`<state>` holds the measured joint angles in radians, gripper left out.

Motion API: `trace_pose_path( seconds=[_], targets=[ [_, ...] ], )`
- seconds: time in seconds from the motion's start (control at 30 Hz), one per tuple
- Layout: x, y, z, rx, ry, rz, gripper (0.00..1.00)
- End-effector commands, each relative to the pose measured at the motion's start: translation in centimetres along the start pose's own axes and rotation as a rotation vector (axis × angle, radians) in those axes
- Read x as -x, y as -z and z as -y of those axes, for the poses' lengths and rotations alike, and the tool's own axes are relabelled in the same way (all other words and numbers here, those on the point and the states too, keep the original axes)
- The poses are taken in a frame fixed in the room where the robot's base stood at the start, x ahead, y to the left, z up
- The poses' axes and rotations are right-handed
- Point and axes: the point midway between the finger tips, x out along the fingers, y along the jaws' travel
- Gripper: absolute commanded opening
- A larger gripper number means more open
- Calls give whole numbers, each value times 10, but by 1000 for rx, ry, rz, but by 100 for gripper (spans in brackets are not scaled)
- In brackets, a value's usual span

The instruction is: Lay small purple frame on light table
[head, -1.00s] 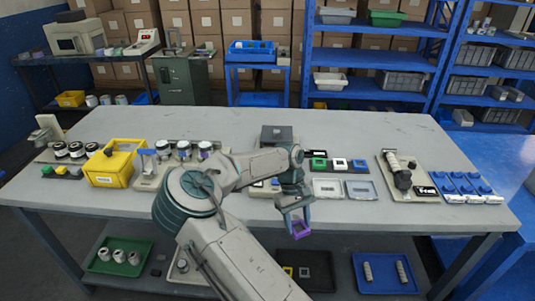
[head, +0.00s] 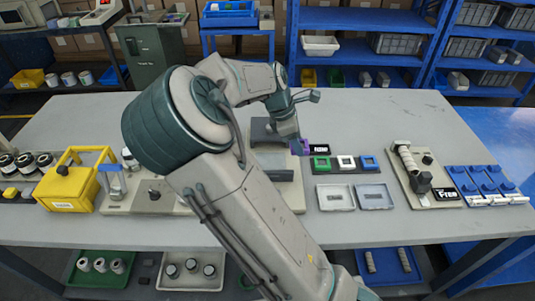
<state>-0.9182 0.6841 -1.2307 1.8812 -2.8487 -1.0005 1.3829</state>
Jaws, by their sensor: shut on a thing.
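A small purple frame (head: 299,147) shows at the end of my arm in the head view, held at my gripper (head: 297,143). The fingers are small and mostly hidden behind my wrist, but the gripper is shut on the frame. The frame is left of the green frame, over or near the left end of a dark strip; I cannot tell whether it touches anything. The light table (head: 420,112) is the long pale grey top under all of this.
Green (head: 320,163), white (head: 345,162) and blue (head: 369,162) frames sit on a dark strip. A roller device (head: 415,168) stands right. The table's back right is bare.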

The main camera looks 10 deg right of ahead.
Motion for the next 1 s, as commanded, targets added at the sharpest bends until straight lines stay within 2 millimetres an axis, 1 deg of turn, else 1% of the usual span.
trace_pose_path(
  seconds=[0.03,0.2,0.3,0.4,0.57,0.67,0.83,1.0],
  targets=[
    [-4,13,-5,2,1,3,25],
    [-12,55,-22,0,2,2,25],
    [-15,74,-29,-1,1,1,25],
    [-18,87,-35,-3,1,1,25],
    [-22,96,-37,-5,3,0,25],
    [-32,100,-36,-4,5,0,25],
    [-54,109,-36,-4,4,1,25],
    [-56,110,-37,-5,2,0,25]
  ],
)
